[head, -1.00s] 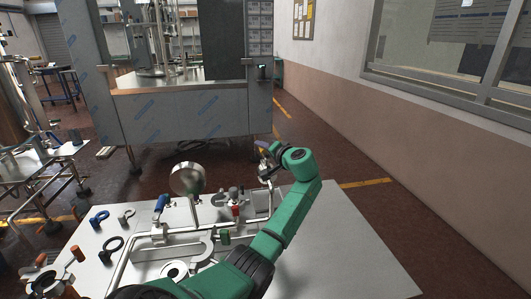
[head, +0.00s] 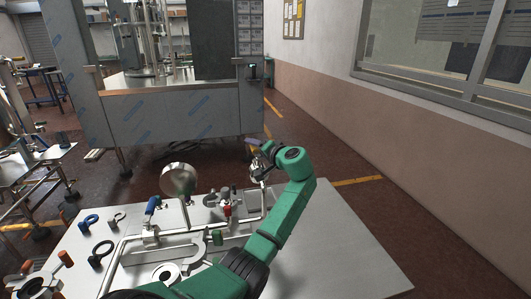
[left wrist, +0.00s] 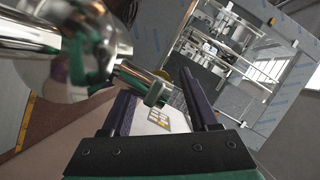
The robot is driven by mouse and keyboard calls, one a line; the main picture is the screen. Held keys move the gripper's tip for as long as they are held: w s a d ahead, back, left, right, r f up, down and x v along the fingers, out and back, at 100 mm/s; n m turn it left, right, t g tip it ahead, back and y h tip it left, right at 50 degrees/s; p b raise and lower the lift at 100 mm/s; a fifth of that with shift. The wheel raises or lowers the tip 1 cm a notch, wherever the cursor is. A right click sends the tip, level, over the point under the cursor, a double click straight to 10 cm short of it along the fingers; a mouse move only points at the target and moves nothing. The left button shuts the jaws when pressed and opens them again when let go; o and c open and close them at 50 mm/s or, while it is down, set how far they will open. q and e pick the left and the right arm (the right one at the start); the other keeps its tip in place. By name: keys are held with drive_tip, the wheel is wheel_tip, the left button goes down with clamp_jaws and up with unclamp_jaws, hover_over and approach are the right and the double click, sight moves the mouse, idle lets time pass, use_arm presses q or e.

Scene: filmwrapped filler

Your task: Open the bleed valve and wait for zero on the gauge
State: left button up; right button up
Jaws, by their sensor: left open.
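The gauge (head: 178,179) stands upright on a thin stem above the pipework on the metal table; I cannot read its dial. A small fitting with a red part (head: 226,210) sits on the pipework to its right; I cannot tell if it is the bleed valve. My left gripper (head: 254,148) is at the far edge of the table, close by the upright pipe end. In the left wrist view its two dark fingers (left wrist: 158,88) are apart. A shiny metal fitting (left wrist: 95,55) is close beside them, and its short stub (left wrist: 143,84) reaches between them. My right gripper is not in view.
The metal table (head: 345,255) is bare at the right. A film-wrapped steel cabinet (head: 180,115) stands beyond the table.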

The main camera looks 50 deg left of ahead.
use_arm(q)
drive_tip(key=b+v, duration=0.2)
drive_tip(key=v, duration=1.1)
drive_tip(key=shift+s+d+r, duration=0.1)
drive_tip(key=shift+d+r, duration=0.05)
